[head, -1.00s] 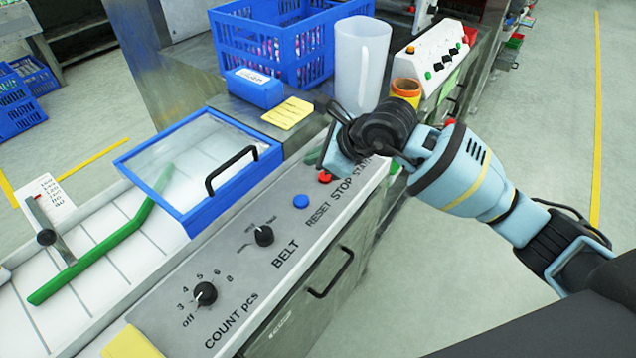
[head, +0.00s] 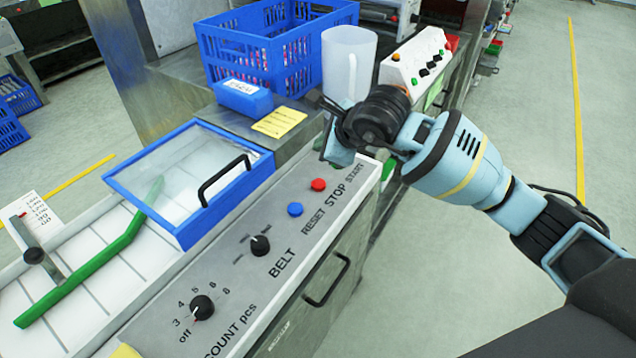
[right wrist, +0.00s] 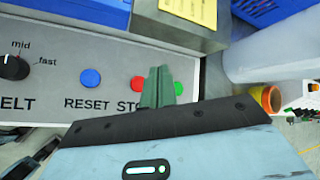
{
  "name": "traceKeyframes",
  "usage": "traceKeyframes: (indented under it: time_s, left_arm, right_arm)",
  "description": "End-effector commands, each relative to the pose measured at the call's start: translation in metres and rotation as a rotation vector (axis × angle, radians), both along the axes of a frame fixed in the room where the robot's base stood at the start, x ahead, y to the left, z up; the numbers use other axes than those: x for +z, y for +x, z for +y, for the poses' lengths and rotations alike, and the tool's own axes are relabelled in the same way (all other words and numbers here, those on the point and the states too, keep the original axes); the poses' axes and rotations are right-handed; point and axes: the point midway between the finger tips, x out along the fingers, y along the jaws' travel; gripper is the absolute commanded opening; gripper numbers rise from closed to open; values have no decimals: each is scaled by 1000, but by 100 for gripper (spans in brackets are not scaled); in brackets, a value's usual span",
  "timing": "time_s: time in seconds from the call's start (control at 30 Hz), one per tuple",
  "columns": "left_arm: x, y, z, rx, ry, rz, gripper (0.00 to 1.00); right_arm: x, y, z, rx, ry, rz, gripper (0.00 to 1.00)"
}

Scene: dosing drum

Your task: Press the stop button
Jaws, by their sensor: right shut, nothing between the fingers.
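The stop button is a red round button (head: 318,184) on the grey control panel (head: 225,268), above the STOP label. It also shows in the right wrist view (right wrist: 137,84), partly covered by the fingers. My right gripper (head: 336,150) is shut and empty, at the START end of the panel, beyond the red button. In the right wrist view its green-grey fingers (right wrist: 160,86) lie between the red button and the green button (right wrist: 178,88). Whether they touch the panel I cannot tell. The green button is hidden in the head view. My left gripper is not in view.
A blue reset button (head: 295,209) and two black knobs sit further along the panel. Behind stand a blue-framed lid (head: 190,180), a blue box (head: 243,97), a yellow note (head: 279,122), a clear jug (head: 347,65) and a blue crate (head: 215,50).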

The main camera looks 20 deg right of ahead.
Motion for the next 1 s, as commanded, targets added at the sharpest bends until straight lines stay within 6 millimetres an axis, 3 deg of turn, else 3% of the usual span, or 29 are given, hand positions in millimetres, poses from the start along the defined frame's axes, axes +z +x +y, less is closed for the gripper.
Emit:
traceKeyframes:
  time_s: [0.3,0.53,1.0]
  left_arm:
    - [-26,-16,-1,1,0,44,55]
    - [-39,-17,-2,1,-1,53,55]
    - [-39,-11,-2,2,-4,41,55]
  right_arm:
    - [-43,-1,0,0,0,6,0]
    - [-70,-1,0,0,-1,5,0]
    - [-77,0,0,0,0,-1,0]
